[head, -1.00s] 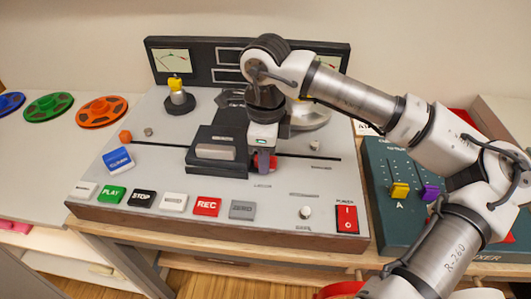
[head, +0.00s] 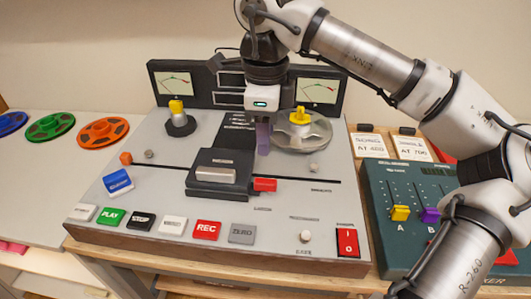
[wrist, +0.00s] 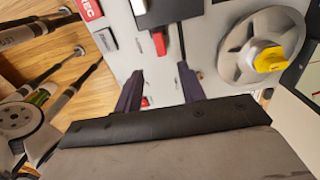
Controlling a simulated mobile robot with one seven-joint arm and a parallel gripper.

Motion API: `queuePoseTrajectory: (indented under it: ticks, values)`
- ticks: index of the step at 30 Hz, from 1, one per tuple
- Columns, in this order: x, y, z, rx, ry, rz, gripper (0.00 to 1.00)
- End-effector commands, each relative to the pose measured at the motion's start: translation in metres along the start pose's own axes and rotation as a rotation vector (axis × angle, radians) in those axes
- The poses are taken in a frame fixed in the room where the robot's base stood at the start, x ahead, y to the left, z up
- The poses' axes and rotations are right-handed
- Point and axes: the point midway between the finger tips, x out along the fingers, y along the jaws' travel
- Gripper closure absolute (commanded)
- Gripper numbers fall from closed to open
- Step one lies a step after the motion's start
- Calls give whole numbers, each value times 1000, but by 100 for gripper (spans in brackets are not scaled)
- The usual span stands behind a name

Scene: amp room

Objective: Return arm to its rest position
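My gripper (head: 263,138) hangs from my raised arm over the grey tape deck (head: 190,141), pointing down. Its purple fingers also show in the wrist view (wrist: 159,72), spread apart with nothing between them. A red lever (head: 265,185) sticks out at the right side of the black head block (head: 219,172), below my gripper and apart from it. The red lever shows beyond the fingers in the wrist view (wrist: 158,43).
A metal reel (head: 315,134) with a yellow knob sits right of my gripper. Meter panels (head: 175,82) stand behind. Several buttons line the front, including PLAY (head: 111,217) and REC (head: 207,230). The green mixer (head: 385,184) stands at right.

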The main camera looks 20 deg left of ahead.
Motion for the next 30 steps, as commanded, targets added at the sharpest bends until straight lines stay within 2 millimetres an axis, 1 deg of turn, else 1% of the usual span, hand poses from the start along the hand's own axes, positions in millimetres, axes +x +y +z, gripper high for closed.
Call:
queuePoseTrajectory:
  ticks: [1,3,6,20,22,23,26,29,30]
  values:
    - [-8,0,0,0,0,-1,60]
    - [-14,0,0,0,0,0,60]
    - [-20,0,0,-1,0,0,60]
    - [-21,0,0,-1,0,1,60]
    - [-24,0,0,-1,0,1,60]
    - [-27,0,0,-1,0,1,60]
    - [-46,0,0,-1,0,0,60]
    - [-76,0,0,-1,0,0,60]
    - [-89,0,0,-1,0,0,60]
